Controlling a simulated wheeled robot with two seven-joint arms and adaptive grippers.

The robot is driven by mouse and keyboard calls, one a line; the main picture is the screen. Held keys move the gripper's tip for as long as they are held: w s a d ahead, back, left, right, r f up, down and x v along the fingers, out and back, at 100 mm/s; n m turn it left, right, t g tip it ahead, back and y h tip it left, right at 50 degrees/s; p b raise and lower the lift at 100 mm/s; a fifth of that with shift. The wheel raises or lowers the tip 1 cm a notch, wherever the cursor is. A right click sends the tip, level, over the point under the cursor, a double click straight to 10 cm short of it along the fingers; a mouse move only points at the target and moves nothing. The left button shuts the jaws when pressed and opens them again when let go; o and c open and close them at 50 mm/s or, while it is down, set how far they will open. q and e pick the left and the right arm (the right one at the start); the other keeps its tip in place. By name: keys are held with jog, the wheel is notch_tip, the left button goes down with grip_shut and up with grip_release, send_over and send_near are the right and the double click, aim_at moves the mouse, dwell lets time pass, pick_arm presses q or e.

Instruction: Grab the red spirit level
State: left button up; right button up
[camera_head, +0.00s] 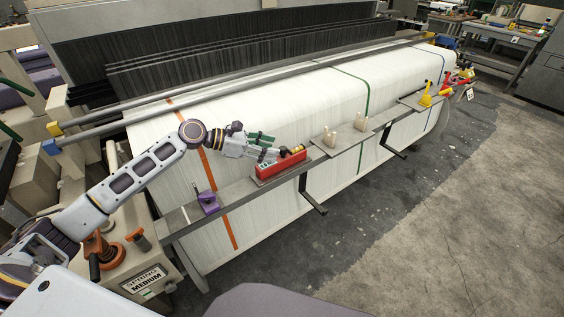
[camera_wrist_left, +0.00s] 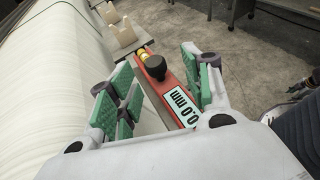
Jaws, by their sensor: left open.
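The red spirit level (camera_head: 281,165) lies on the narrow metal shelf (camera_head: 240,190) along the front of the loom. In the left wrist view the spirit level (camera_wrist_left: 168,88) shows a black knob, a yellow vial at its far end and a display reading 0.0 mm. My left gripper (camera_head: 272,150) is open, its green-padded fingers just above the level in the head view. In the left wrist view the left gripper (camera_wrist_left: 160,90) has its fingers on either side of the level. Contact cannot be told. My right gripper is not in view.
Cream blocks (camera_head: 330,137) stand on the shelf beyond the level. A purple object (camera_head: 208,202) sits on the near shelf part, and a yellow object (camera_head: 425,95) stands farther along. White fabric (camera_head: 300,100) fills the loom behind. The floor at right is clear.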

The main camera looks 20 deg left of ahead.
aim_at(282, 148)
pick_arm(q)
jog(key=shift+w+d+f, duration=0.25)
jog(key=shift+w+d, duration=0.25)
jog(key=shift+w+d+f, duration=0.25)
jog(key=shift+w+d, duration=0.25)
jog(key=shift+x, duration=1.2)
grip_shut()
